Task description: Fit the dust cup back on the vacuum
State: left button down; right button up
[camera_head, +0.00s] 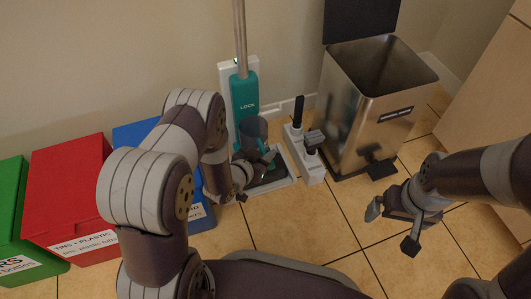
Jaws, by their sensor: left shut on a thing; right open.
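The upright vacuum (244,97) is teal with a tall metal pole and stands against the wall on a grey-white base. The dust cup (254,127), a dark grey open-topped cup, is at the front of the vacuum's lower body. My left gripper (262,168) is shut on the dust cup, low down, beside the vacuum. I cannot tell whether the cup touches the vacuum; my gripper and arm hide part of this area. My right gripper (391,227) is open and empty above the floor at the right.
A steel pedal bin (368,125) with its lid up stands right of the vacuum. A white stand with black posts (305,160) is between them. Green (12,215), red (68,195) and blue (135,132) bins stand at the left. The tiled floor at front centre is clear.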

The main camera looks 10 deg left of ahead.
pick_arm(q)
jog(key=shift+p, duration=0.35)
dwell(0.3)
jog(key=shift+f, duration=0.1)
dwell(0.3)
jog(key=shift+f+b, duration=0.9)
jog(key=shift+f, duration=0.15)
jog(key=shift+f+b, duration=0.35)
jog(key=shift+f, duration=0.2)
dwell(0.4)
jog(key=c, duration=1)
grip_release()
jog(key=shift+f, duration=0.1)
